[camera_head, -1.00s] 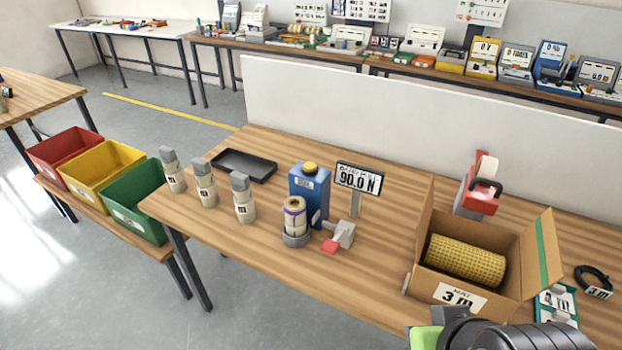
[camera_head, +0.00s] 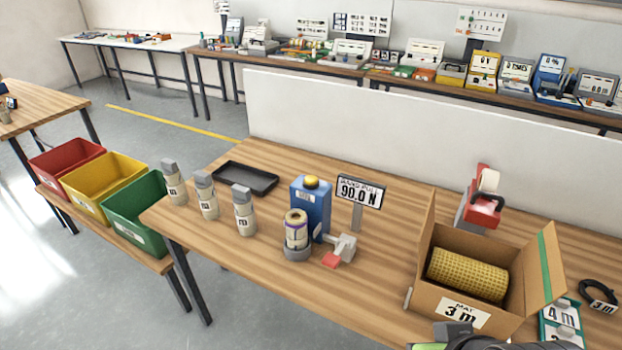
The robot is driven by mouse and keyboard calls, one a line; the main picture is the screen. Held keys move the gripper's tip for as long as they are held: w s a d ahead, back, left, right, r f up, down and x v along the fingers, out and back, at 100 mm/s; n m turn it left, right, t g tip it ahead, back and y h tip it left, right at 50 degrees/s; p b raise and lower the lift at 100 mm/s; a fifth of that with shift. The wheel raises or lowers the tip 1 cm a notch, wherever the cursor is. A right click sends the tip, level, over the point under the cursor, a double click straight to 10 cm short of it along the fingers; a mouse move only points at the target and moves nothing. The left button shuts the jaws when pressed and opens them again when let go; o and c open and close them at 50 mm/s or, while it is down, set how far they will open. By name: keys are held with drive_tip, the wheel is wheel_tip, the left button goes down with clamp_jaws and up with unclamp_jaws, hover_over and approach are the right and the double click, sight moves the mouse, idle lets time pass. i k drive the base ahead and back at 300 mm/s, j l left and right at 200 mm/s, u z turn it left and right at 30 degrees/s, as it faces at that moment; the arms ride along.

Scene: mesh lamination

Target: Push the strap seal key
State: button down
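On the wooden table stands a blue box unit (camera_head: 311,208) with a yellow knob (camera_head: 312,182) on top. In front of it is a grey holder with a cream roll (camera_head: 296,230) banded in purple. To its right a small grey block (camera_head: 344,246) carries a red tab (camera_head: 330,260) at its front. Which part is the strap seal key I cannot read for sure. A sign (camera_head: 359,191) behind reads 90.0 N. Only dark and green parts of my arm show at the bottom edge; my gripper's fingers are not visible, and nothing of mine touches the unit.
An open carton (camera_head: 417,306) with a yellow mesh roll (camera_head: 468,274) stands at the right, before a red and grey device (camera_head: 480,200). Three grey-capped bottles (camera_head: 207,196) and a black tray (camera_head: 246,179) are left. A white panel (camera_head: 400,120) closes the table's back.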

sight(310, 180)
drive_tip(key=i+j, duration=0.25)
drive_tip(key=j, duration=0.2)
drive_tip(key=i+j+u, duration=0.15)
drive_tip(key=j, duration=0.3)
drive_tip(key=i+j, duration=0.4)
drive_tip(key=i+j+u, duration=0.1)
drive_tip(key=i+j, duration=0.15)
drive_tip(key=j, duration=0.2)
